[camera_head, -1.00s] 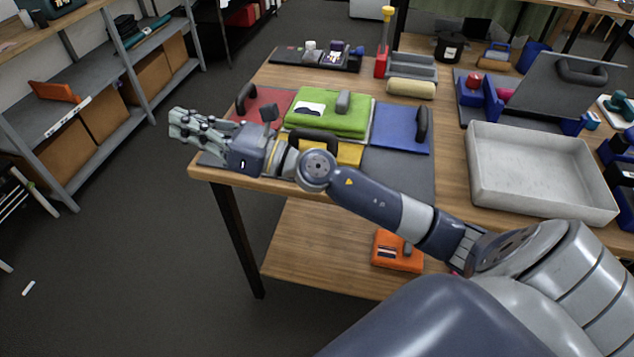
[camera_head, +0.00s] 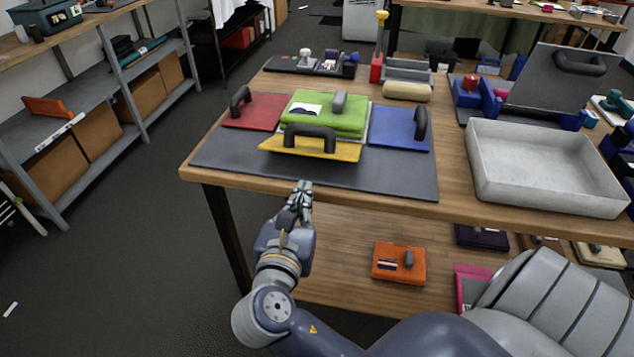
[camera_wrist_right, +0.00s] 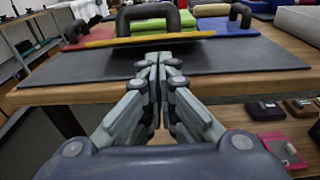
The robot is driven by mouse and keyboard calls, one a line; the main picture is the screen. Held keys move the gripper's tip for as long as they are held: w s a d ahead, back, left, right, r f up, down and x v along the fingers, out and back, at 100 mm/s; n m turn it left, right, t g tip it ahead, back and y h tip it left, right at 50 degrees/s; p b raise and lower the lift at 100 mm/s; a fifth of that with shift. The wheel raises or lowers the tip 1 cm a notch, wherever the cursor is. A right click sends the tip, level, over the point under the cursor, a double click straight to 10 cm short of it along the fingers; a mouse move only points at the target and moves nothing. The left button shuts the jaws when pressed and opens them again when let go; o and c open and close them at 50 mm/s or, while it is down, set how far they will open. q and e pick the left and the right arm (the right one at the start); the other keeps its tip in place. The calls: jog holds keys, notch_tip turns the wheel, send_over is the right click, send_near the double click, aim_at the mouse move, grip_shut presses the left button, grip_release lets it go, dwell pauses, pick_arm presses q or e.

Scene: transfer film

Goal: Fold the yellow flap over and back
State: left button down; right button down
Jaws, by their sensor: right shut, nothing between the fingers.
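The yellow flap (camera_head: 336,153) lies at the near side of the green block (camera_head: 325,117), with a dark arched handle (camera_head: 311,133) on top. In the right wrist view the yellow flap (camera_wrist_right: 140,39) is seen edge-on, with its near edge slightly above the dark mat (camera_wrist_right: 210,56). My right gripper (camera_head: 302,188) is shut and empty, at the front edge of the table, apart from the flap. Its closed fingers (camera_wrist_right: 158,62) point toward the flap in the wrist view. My left gripper is not in view.
A red flap (camera_head: 254,112) and a blue flap (camera_head: 393,128), each with a dark handle, lie left and right of the green block. A grey tray (camera_head: 545,172) stands to the right. An orange case (camera_head: 399,263) lies on the lower shelf. The mat in front is bare.

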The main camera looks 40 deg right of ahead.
aim_at(318, 188)
jog(key=shift+g, duration=0.3)
jog(key=x, duration=0.6)
jog(key=f+x, duration=0.1)
jog(key=x, duration=0.2)
jog(key=shift+s+d+f, duration=0.1)
jog(key=shift+s+d, duration=0.05)
jog(key=shift+d, duration=0.35)
